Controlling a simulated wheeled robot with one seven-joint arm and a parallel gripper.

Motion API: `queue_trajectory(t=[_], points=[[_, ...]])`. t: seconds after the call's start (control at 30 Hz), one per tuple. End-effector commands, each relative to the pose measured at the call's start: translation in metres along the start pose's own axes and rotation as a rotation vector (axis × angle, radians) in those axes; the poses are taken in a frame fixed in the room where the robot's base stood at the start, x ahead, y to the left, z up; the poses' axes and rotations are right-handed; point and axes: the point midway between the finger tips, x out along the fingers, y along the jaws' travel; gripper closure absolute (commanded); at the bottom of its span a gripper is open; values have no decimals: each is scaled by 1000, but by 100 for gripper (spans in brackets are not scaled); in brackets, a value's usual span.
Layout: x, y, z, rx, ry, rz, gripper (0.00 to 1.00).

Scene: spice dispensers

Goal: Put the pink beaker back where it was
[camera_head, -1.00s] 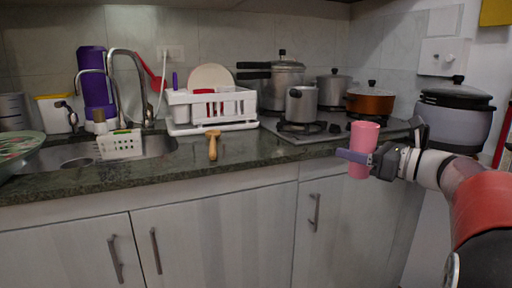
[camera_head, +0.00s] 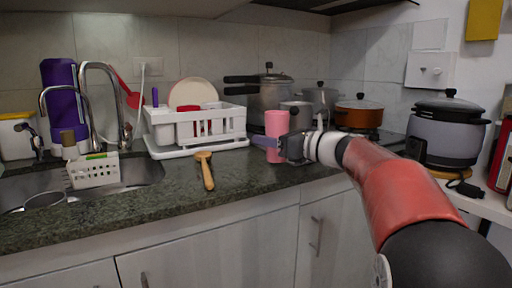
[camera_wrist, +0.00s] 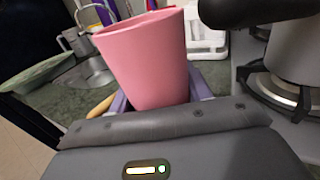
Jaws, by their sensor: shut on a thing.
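The pink beaker (camera_head: 277,124) is upright, held in my gripper (camera_head: 276,146) over the countertop between the dish rack and the stove. My gripper is shut on the beaker's lower part. In the wrist view the beaker (camera_wrist: 146,60) fills the middle, with the purple fingers on both sides of its lower part. I cannot tell whether the beaker's base touches the counter. Its far side is hidden.
A white dish rack (camera_head: 163,133) stands just left of the beaker. A wooden-handled tool (camera_head: 207,172) lies on the counter (camera_head: 150,203) at front left. Pots stand behind and to the right, including an orange pot (camera_head: 358,114). The counter in front is clear.

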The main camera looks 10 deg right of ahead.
Motion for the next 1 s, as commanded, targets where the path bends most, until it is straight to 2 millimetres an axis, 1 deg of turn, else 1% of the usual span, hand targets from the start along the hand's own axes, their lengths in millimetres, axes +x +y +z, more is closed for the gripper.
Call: queue_trajectory(t=[0.03, 0.1, 0.2, 0.27, 0.33, 0.5, 0.6, 0.87, 0.97, 1.0], points=[[14, 1, 1, 1, 0, 4, 75], [27, 0, 1, 0, 0, 2, 75], [40, 0, 0, 0, 0, 2, 75], [43, 0, 1, -1, -1, 1, 75], [45, 0, -3, 0, 0, 0, 75], [45, 0, -27, 3, 1, 0, 75], [45, 0, -34, 1, 0, 0, 75], [44, 0, -36, -1, -1, 0, 75], [44, 0, -39, -1, 0, 0, 75], [44, 0, -39, -1, 0, 0, 49]])
